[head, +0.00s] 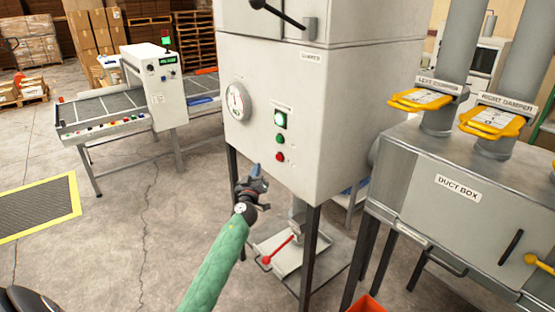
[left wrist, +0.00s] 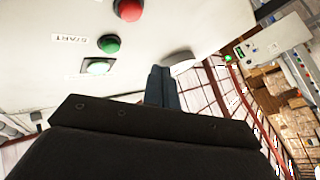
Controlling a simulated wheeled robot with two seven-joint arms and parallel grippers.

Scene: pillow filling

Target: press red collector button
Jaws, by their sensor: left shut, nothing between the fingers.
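The red button (head: 280,157) is the lowest control on the front of the white cabinet (head: 330,130). A green button (head: 279,139) sits just above it, and a lit switch (head: 280,120) above that. In the left wrist view the red button (left wrist: 128,9) is at the top edge, with the green button (left wrist: 109,43) and the lit switch (left wrist: 97,67) below it. My left gripper (head: 257,172) is shut and empty, in front of the cabinet, below and left of the red button. Its fingers also show in the left wrist view (left wrist: 161,88). My right gripper is out of view.
A round gauge (head: 238,102) is left of the buttons. A red-handled lever (head: 267,259) is below the cabinet between its legs. The duct box (head: 450,200) with yellow damper handles (head: 424,98) stands at right. A conveyor (head: 110,105) is at back left. Floor at left is mostly clear.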

